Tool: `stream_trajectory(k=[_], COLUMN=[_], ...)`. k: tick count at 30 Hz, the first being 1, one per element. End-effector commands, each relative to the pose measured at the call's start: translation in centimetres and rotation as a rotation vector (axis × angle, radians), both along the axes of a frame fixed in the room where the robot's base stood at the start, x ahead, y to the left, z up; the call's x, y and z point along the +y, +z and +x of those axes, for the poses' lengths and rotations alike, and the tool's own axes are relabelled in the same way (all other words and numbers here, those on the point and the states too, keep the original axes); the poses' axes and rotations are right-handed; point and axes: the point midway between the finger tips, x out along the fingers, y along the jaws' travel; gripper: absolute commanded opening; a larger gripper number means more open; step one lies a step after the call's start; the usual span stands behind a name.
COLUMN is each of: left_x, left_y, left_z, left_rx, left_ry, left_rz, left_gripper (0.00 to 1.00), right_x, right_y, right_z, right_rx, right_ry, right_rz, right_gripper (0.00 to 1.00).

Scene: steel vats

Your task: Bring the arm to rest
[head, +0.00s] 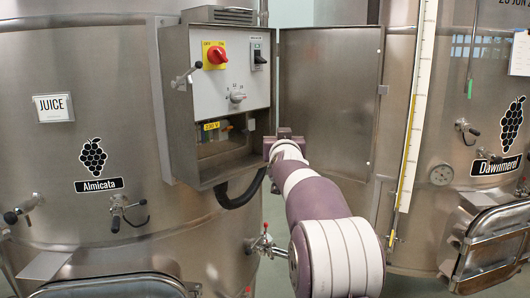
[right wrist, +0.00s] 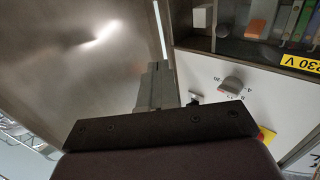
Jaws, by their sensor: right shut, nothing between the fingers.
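My right arm comes in from the bottom right in the head view. Its gripper (head: 285,133) is at the lower right edge of the open control box (head: 178,110), by the hinge side of its door. The fingertips are small there and partly hidden by my wrist. My left gripper is not in view.
The box door (head: 330,95) stands open to the right. The panel has a red rotary switch (head: 217,55) on yellow and a black switch (head: 259,57). Steel vats (head: 90,150) stand on both sides, with valves and hatches. A black cable (head: 240,196) hangs below the box.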

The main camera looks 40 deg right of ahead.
Motion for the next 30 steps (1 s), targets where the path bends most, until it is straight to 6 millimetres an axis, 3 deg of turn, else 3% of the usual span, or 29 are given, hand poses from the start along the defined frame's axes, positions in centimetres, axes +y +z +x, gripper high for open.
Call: stream_trajectory(k=[1, 6, 12, 20, 23, 25, 27, 29, 30], left_x=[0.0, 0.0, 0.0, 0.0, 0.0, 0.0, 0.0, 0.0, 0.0], left_y=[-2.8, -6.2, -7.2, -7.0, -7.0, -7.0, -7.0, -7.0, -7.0], left_z=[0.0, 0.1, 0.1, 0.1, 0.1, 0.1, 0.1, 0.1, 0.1], left_rx=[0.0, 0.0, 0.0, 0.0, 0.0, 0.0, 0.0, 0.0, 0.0], left_ry=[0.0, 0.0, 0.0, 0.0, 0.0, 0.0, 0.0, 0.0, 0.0], left_rz=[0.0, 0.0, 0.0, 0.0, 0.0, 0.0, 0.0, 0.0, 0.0], left_gripper=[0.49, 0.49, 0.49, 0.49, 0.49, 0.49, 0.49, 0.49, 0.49], right_x=[-0.3, -0.9, -1.1, -1.0, -0.8, 0.2, 3.2, 6.5, 8.9], right_y=[-1.6, -1.4, -0.6, -0.8, -5.3, -11.0, -17.6, -22.9, -26.2], right_z=[-1.4, -4.2, -5.5, -5.5, -5.3, -5.6, -6.1, -7.2, -8.2], right_rx=[-0.001, 0.0, 0.002, 0.006, 0.096, 0.217, 0.365, 0.498, 0.586], right_ry=[-0.003, 0.0, -0.001, 0.005, 0.015, 0.028, 0.066, 0.105, 0.133], right_rz=[-0.002, 0.0, 0.0, 0.033, 0.116, 0.209, 0.307, 0.38, 0.422], right_gripper=[0.0, 0.0, 0.0, 0.0, 0.0, 0.0, 0.0, 0.0, 0.0])
